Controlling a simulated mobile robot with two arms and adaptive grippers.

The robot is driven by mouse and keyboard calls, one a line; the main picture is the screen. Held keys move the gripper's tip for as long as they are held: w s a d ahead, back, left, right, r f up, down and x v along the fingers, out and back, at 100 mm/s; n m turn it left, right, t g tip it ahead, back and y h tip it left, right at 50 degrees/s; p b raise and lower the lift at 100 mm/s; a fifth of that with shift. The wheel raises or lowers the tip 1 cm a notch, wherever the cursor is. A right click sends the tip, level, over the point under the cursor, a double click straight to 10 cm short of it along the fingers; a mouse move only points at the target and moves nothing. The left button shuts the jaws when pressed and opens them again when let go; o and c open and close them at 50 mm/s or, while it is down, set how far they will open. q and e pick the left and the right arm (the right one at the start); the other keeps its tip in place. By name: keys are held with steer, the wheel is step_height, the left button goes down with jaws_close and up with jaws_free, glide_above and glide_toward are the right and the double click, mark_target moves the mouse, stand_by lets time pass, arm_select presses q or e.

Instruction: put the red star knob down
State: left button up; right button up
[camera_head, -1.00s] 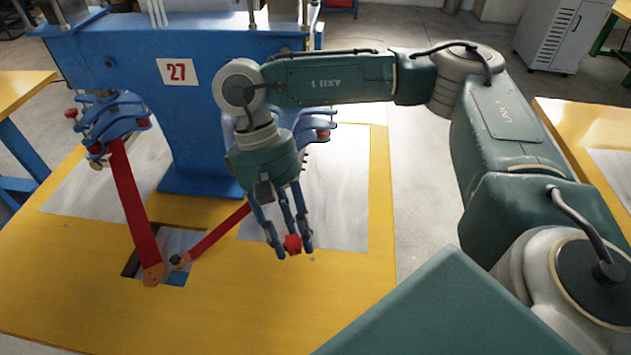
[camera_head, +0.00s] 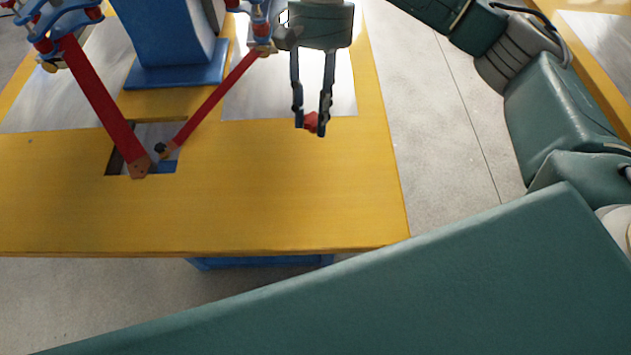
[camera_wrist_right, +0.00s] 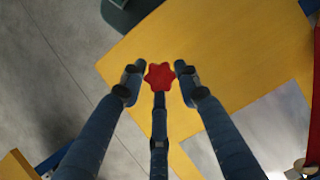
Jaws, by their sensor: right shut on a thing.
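The red star knob (camera_head: 311,122) is between the fingertips of my right gripper (camera_head: 312,128), over the yellow table (camera_head: 260,205) near the front edge of the right metal plate. In the right wrist view the knob (camera_wrist_right: 159,76) shows its lobed red face, with the blue fingers of my right gripper (camera_wrist_right: 158,84) closed around it. Its height above the table is hard to tell from these views. My left gripper is not in view.
A blue weld machine (camera_head: 170,40) stands at the back of the table. Two red bars (camera_head: 103,107) slant down to a rectangular opening (camera_head: 125,160) at the left. The table front is bare. Grey floor (camera_head: 445,120) lies to the right.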

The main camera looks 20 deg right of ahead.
steer(key=p, duration=0.3)
glide_above(315, 187)
steer(key=w, duration=0.1)
steer(key=f, duration=1.3)
steer(key=shift+w+d+f, duration=0.15)
steer(key=shift+d+f, duration=0.15)
step_height(315, 187, down, 5)
steer(key=shift+f, duration=0.1)
steer(key=shift+f+b, duration=0.6)
steer(key=shift+b, duration=0.25)
steer(key=o, duration=1)
steer(key=shift+o, duration=0.2)
steer(key=shift+r, duration=0.1)
